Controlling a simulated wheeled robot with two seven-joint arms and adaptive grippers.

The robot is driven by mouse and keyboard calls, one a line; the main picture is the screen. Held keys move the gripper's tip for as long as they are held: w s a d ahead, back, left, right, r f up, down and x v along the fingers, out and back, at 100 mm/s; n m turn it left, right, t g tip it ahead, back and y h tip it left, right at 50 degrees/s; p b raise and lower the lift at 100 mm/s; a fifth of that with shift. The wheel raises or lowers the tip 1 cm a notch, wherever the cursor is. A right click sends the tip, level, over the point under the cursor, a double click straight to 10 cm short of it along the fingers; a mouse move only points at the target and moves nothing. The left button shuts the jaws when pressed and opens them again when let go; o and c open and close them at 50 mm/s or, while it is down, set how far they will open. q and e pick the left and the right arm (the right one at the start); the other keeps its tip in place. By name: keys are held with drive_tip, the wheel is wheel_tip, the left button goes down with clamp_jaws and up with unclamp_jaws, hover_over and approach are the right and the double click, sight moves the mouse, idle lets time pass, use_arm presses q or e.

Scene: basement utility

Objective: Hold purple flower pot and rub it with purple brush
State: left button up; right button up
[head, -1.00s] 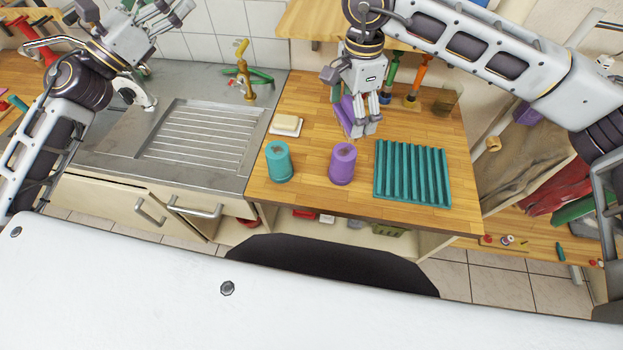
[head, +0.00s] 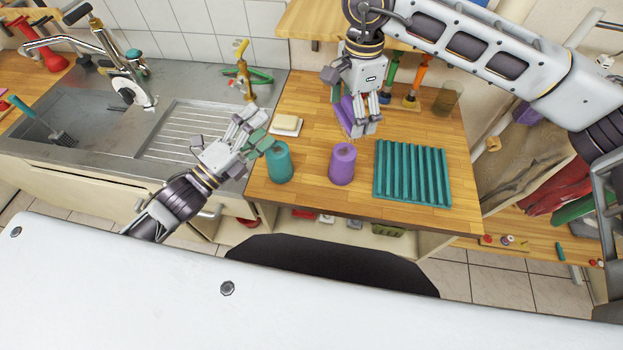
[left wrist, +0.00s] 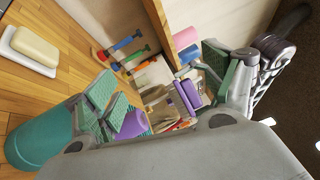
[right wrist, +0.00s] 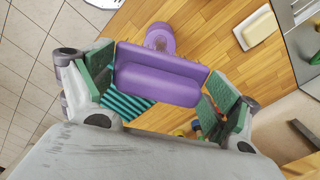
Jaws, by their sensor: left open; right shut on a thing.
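My right gripper (head: 366,130) is shut on the purple brush (head: 346,113), behind the purple pot. In the right wrist view the brush (right wrist: 158,82) spans between the fingers, with the purple pot (right wrist: 160,37) beyond it. My left gripper (head: 254,132) is open and empty, close beside the teal pot. The left wrist view shows the teal pot (left wrist: 40,135) near one finger and the purple pot (left wrist: 132,124) partly hidden.
A soap bar on a white dish (head: 286,125) lies behind the teal pot. The metal sink (head: 70,112), with a dark-bristled brush (head: 50,130) in it, is at left. Brushes with green and orange handles (head: 418,78) stand at the back. The counter's front strip is clear.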

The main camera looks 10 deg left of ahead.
sight(352, 147)
use_arm(q)
drive_tip(key=s+d+f+n+g, duration=0.2)
drive_tip(key=s+d+f+n, duration=0.2)
drive_tip(key=d+n, duration=0.25)
drive_tip(key=s+d+f+n+g, duration=0.1)
drive_tip(key=s+d+f+n, duration=0.4)
drive_tip(key=d, duration=0.3)
drive_tip(key=shift+w+a+f+n+t, duration=0.15)
drive_tip(key=shift+w+a+f+n, duration=0.4)
drive_tip(key=shift+n, duration=0.9)
drive_tip(key=shift+w+a+f+n+t, duration=0.1)
drive_tip(key=shift+w+n, duration=0.75)
drive_tip(key=shift+n, duration=0.6)
drive_tip(key=shift+w+a+f+n+t, duration=0.15)
drive_tip(key=shift+w+a+f+n, duration=0.4)
drive_tip(key=shift+n, duration=0.9)
drive_tip(key=shift+w+d+r, duration=0.2)
drive_tip(key=shift+w+d, duration=0.05)
drive_tip(key=shift+d, duration=0.05)
drive_tip(key=shift+x, duration=5.85)
drive_tip(key=shift+f, duration=0.1)
drive_tip(key=shift+c, duration=0.2)
drive_tip(key=c, duration=1.1)
